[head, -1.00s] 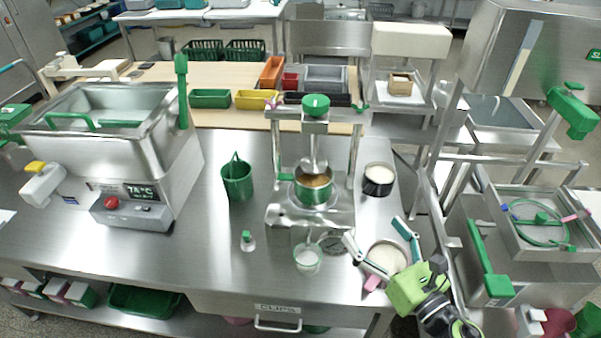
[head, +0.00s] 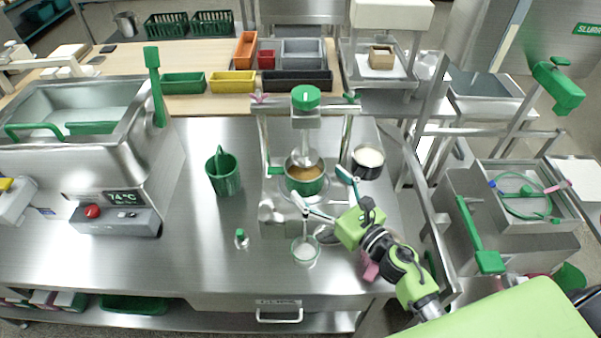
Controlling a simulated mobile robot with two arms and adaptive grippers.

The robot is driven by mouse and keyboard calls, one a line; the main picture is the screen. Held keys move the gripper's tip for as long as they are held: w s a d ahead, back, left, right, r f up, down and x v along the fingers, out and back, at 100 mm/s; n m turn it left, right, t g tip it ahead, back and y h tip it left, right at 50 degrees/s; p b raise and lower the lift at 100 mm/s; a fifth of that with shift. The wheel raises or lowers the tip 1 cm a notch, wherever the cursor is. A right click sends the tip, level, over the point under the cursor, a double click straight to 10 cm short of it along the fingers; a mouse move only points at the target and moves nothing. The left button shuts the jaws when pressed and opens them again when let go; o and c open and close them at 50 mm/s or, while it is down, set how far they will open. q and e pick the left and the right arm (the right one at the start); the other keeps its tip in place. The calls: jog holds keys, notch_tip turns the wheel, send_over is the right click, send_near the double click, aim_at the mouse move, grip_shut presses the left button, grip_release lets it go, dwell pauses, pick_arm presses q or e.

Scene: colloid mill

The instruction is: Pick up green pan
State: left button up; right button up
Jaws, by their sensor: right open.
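The green pan (head: 306,187) is a small green-walled pot with brown contents. It sits under the steel head of the mill (head: 305,130) between the two posts, and a short green handle shows at its left. My right gripper (head: 321,186) is open, its fingers pointing at the pan from the lower right. One fingertip is near the front of the pan and the other near its right side. I cannot tell whether either touches it. My left gripper is not in view.
A black pan of white contents (head: 368,160) stands right of the mill. A green bucket (head: 224,174), a small bottle (head: 241,239) and a glass of white stuff (head: 305,250) stand left and in front. A steel bath (head: 85,140) fills the left.

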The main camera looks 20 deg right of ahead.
aim_at(308, 172)
jog(key=shift+p+x, duration=0.45)
jog(key=shift+x, duration=0.3)
jog(key=p+x, duration=0.1)
jog(key=x, duration=0.2)
jog(key=shift+w+f, duration=0.1)
jog(key=shift+w, duration=0.1)
jog(key=shift+w+a+f, duration=0.1)
jog(key=shift+w, duration=0.1)
jog(key=c, duration=1.3)
jog(key=shift+c, duration=1.1)
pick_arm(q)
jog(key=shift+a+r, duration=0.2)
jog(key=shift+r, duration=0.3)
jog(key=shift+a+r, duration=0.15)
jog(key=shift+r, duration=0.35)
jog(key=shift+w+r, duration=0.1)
